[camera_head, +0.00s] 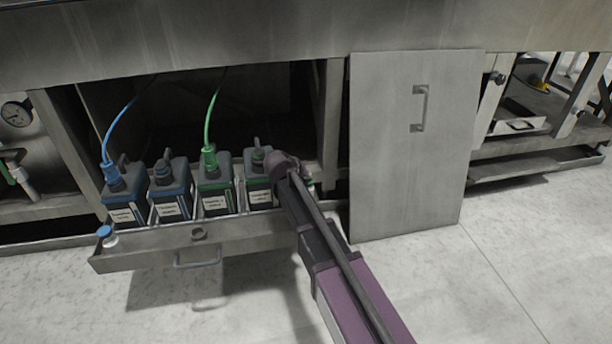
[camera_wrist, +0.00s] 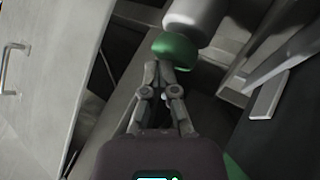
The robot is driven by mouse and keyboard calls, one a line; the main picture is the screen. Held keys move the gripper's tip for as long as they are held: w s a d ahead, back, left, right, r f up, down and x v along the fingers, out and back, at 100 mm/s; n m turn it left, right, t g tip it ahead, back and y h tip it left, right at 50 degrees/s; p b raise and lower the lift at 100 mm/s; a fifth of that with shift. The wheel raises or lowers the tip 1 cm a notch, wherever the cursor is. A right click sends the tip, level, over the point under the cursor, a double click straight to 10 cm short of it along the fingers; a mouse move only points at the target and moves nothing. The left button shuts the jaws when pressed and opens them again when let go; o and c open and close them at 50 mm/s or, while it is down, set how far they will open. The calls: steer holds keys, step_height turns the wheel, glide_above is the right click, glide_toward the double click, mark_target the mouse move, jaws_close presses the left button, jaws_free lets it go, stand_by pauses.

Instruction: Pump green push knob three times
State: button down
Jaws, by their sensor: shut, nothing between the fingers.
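The green push knob (camera_wrist: 174,48) shows in the wrist view as a rounded green cap against a pale grey cylinder (camera_wrist: 196,16). My gripper (camera_wrist: 158,68) is shut and empty, its fingertips right at the near edge of the green knob. I cannot tell whether they touch it. In the head view my arm reaches to the right end of the pulled-out drawer (camera_head: 135,248). My wrist and arm cover the fingers there, and the knob is not clearly visible.
Several dark bottles stand in the drawer, among them one with a blue hose (camera_head: 121,195) and one with a green hose (camera_head: 214,186). A blue-topped white knob (camera_head: 104,232) is at the drawer's left end. A metal door panel (camera_head: 405,160) stands right of my arm. The floor in front is clear.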

mark_target(307, 181)
steer(key=shift+r, duration=0.15)
steer(key=shift+r+p, duration=1.5)
steer(key=shift+p, duration=0.15)
steer(key=shift+f, duration=0.2)
steer(key=shift+f+b, duration=0.25)
steer(key=shift+b, duration=0.2)
steer(key=shift+f+b, duration=1.05)
steer(key=shift+b, duration=0.05)
stand_by(2.3)
steer(key=shift+r+p, duration=1.5)
steer(key=shift+p, duration=0.05)
steer(key=shift+r, duration=0.1)
steer(key=shift+r+p, duration=2.4)
steer(key=shift+p, duration=0.1)
